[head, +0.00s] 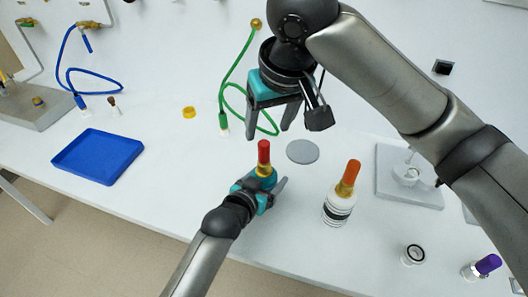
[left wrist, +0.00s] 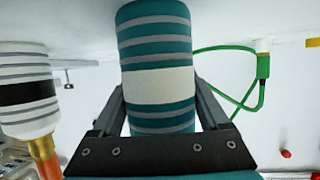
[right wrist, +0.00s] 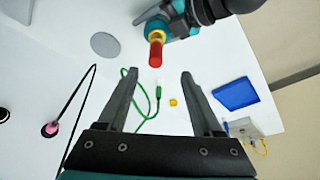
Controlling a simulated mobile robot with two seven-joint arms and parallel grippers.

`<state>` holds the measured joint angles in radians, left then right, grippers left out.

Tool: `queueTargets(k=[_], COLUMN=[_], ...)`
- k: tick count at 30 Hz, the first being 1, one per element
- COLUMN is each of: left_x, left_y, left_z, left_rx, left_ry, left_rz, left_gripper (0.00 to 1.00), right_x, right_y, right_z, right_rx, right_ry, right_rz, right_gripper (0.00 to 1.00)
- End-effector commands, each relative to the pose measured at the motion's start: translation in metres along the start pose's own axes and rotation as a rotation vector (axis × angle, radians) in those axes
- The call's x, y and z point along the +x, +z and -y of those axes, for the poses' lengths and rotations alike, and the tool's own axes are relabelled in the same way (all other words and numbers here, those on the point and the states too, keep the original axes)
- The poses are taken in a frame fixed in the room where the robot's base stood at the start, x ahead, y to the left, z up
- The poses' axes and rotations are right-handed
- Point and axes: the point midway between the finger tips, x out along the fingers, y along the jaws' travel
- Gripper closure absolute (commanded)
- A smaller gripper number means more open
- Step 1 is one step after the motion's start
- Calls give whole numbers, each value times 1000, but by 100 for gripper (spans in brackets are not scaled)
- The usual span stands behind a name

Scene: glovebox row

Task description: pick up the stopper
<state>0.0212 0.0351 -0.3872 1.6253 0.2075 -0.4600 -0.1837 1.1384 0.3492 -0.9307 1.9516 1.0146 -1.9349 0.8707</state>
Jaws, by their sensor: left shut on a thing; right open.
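A teal bottle with grey stripes and a white band (left wrist: 158,86) stands upright between the fingers of my left gripper (head: 272,190), which is shut on it. Its gold neck carries a red top (head: 264,152), the likely stopper; the red top also shows in the right wrist view (right wrist: 155,54). The top is out of sight in the left wrist view. My right gripper (head: 268,130) is open and empty, pointing down above and behind the red top. In the right wrist view the red top lies beyond the open fingertips (right wrist: 154,78), not between them.
A white striped bottle with an orange top (head: 339,208) stands right of the held bottle. A green hose (head: 235,75) hangs behind. The table between tray and held bottle is clear.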

Motion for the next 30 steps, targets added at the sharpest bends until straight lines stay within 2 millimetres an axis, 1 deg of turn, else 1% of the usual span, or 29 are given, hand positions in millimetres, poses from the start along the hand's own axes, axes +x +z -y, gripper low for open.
queueTargets(k=[6,11,14,18,21,28,30], left_x=[0,0,0,0,0,0,0], left_y=[1,1,1,1,1,1,1], left_z=[0,0,0,0,0,0,0], left_rx=[1,1,1,1,1,1,1], left_ry=[0,0,0,0,0,0,0], left_rz=[2,2,2,2,2,2,2], left_gripper=[94,94,94,94,94,94,94], right_x=[-4,-1,13,38,53,70,79], right_y=[-1,0,0,-1,-2,-2,-1], right_z=[8,8,7,4,3,0,-3], right_rx=[159,208,215,216,215,214,213], right_ry=[68,86,89,88,88,88,89], right_rz=[-37,-47,-46,-46,-46,-47,-46], right_gripper=[33,33,33,33,33,33,33])
